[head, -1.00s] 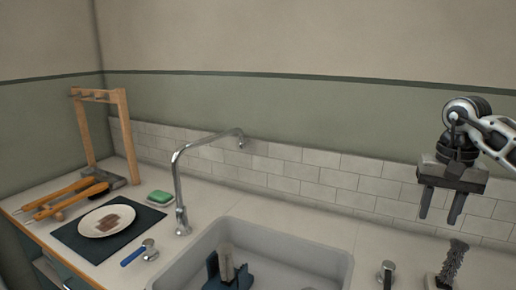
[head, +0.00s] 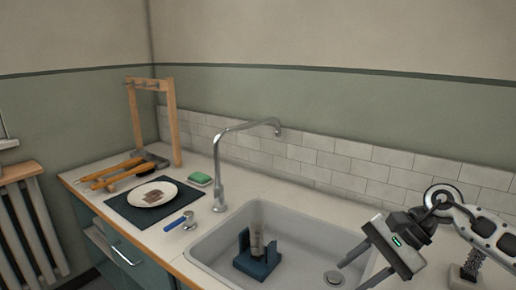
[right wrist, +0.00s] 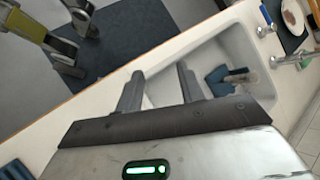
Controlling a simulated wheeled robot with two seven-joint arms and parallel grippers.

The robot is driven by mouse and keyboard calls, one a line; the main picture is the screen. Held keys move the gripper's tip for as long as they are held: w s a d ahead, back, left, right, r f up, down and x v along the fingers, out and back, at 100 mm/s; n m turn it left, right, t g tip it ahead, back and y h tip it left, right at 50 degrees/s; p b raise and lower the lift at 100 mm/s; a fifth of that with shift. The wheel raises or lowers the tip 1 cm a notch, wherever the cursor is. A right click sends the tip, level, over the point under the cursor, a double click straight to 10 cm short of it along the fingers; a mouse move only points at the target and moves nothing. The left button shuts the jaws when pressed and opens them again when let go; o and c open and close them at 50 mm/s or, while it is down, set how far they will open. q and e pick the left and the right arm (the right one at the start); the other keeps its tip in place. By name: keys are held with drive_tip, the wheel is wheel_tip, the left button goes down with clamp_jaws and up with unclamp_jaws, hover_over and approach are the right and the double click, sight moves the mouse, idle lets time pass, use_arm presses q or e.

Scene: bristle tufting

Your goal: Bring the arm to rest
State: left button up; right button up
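My right gripper (head: 357,275) is at the lower right of the head view, tilted, with its fingers pointing down and left over the right part of the sink. In the right wrist view its two fingers (right wrist: 160,72) are spread apart with nothing between them. A green light shows on its body. My left gripper is not seen in the head view, and I cannot make it out in the right wrist view.
The sink (head: 213,246) holds a blue holder (head: 258,265) with a pale upright piece. The faucet (head: 217,175) rises behind it. A plate (head: 165,196) lies on a dark mat (head: 124,207). A dark bristly item (head: 464,277) stands partly behind my right arm.

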drive_tip(key=s+a+f+m+t+y+b, duration=0.1)
drive_tip(key=s+a+m+t+y, duration=0.1)
drive_tip(key=a+m+y, duration=0.45)
drive_tip(key=s+a+f+m+t+y+b, duration=0.1)
drive_tip(key=s+a+m+t+y+b, duration=0.15)
drive_tip(key=a+m, duration=0.6)
drive_tip(key=d+f+m+t+h+b, duration=0.15)
drive_tip(key=f+m+t+h, duration=0.3)
drive_tip(key=m, duration=0.65)
drive_tip(key=s+d+f+m+t+h, duration=0.1)
drive_tip(key=d+f+m+t+h, duration=0.3)
drive_tip(key=m, duration=0.7)
drive_tip(key=a+f+m+t+h+b, duration=0.1)
drive_tip(key=f+m+t+h, duration=0.3)
drive_tip(key=m, duration=0.7)
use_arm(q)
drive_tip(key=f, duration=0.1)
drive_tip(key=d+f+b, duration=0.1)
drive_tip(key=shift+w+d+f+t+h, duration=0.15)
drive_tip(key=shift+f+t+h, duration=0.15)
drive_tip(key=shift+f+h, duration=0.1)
use_arm(e)
drive_tip(key=s+d+f+m+g+h, duration=0.1)
drive_tip(key=s+f+m+g, duration=0.5)
drive_tip(key=s+f+m, duration=0.4)
wheel_tip(320, 180, down, 2)
drive_tip(key=shift+d+m+g+h, duration=0.3)
drive_tip(key=shift+d+m+h, duration=0.05)
drive_tip(key=shift+m, duration=0.05)
